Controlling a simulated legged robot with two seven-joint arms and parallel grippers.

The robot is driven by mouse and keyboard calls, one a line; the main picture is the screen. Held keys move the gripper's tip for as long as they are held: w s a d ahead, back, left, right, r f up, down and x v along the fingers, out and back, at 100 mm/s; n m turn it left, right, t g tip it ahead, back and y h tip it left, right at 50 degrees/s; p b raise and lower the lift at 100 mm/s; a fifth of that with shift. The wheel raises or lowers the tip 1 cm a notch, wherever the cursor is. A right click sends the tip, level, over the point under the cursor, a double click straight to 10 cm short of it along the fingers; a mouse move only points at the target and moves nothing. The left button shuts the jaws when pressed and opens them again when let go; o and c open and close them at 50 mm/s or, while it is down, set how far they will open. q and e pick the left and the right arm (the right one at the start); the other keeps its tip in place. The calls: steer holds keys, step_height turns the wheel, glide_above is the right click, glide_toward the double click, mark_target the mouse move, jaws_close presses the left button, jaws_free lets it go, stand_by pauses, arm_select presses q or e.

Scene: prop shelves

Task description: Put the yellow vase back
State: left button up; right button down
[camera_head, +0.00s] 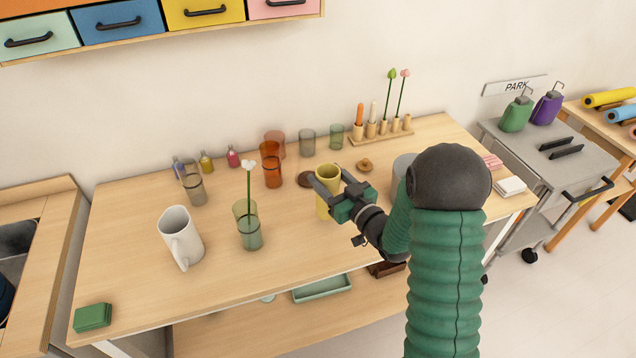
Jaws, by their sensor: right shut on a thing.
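The yellow vase (322,208) is near the middle of the wooden table (310,245), upright or nearly so. My right gripper (331,185) reaches in from the right and is shut on the vase, with its dark fingers around the upper part. The green gripper body hides part of the vase's right side. I cannot tell whether the vase's base touches the table. My left gripper is not in view.
A white pitcher (180,240) and a glass (248,237) with a white flower stand left of the vase. A wooden rack (382,133) stands at the back. The front table middle is clear.

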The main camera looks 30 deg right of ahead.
steer(key=shift+w+d+f, duration=0.1)
steer(key=shift+w+d, duration=0.05)
steer(key=shift+w, duration=0.65)
steer(key=shift+w+d, duration=0.1)
steer(key=shift+w, duration=0.3)
steer(key=f, duration=0.3)
steer(key=shift+w+f, duration=0.25)
steer(key=shift+f, duration=0.05)
steer(key=shift+a, duration=0.3)
steer(key=c, duration=0.8)
jaws_free()
steer(key=shift+o, duration=1.1)
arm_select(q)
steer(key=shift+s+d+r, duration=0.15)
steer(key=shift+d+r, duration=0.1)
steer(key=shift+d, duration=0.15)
arm_select(e)
steer(key=shift+o, duration=0.5)
steer(key=shift+d+f, duration=0.1)
steer(key=shift+d, duration=0.1)
